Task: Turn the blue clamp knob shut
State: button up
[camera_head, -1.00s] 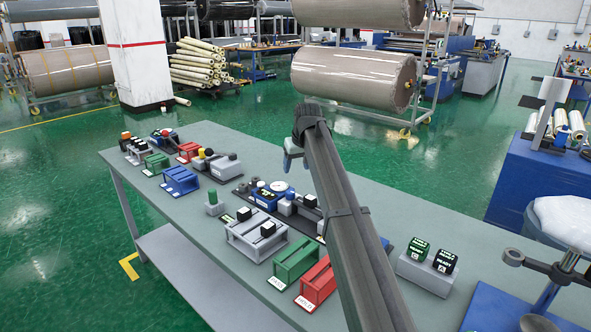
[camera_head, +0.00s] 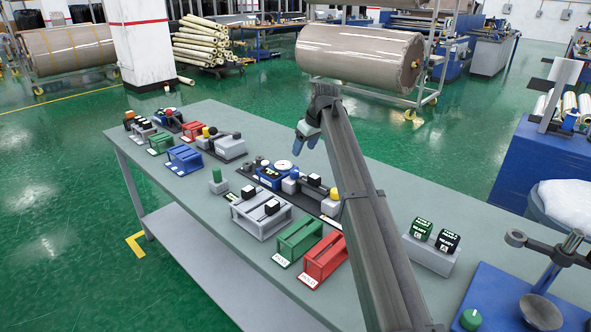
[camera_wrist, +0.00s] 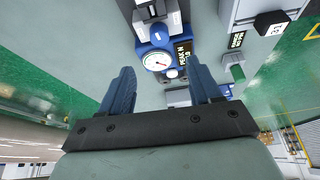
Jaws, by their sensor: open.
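A fixture with a blue body (camera_head: 272,179) and a round white dial sits on a dark base plate on the grey table. A small blue knob (camera_head: 294,173) is on its right side. In the wrist view the white dial gauge (camera_wrist: 157,61) is ahead of the fingers, with a rounded blue part (camera_wrist: 159,37) just beyond it; I cannot tell if that is the same knob. My gripper (camera_head: 307,132) is above the table behind the fixture, apart from it. Its blue fingers are spread with nothing between them, as the wrist view (camera_wrist: 163,72) shows.
A grey rack (camera_head: 261,212), a green tray (camera_head: 300,238) and a red tray (camera_head: 324,258) stand in front of the fixture. A yellow-topped post (camera_head: 334,194) is to its right. A grey block with green and black cubes (camera_head: 432,250) is further right. My arm crosses the table's right half.

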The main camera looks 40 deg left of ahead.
aim_at(295, 171)
jog(key=x, duration=1.2)
jog(key=c, duration=1)
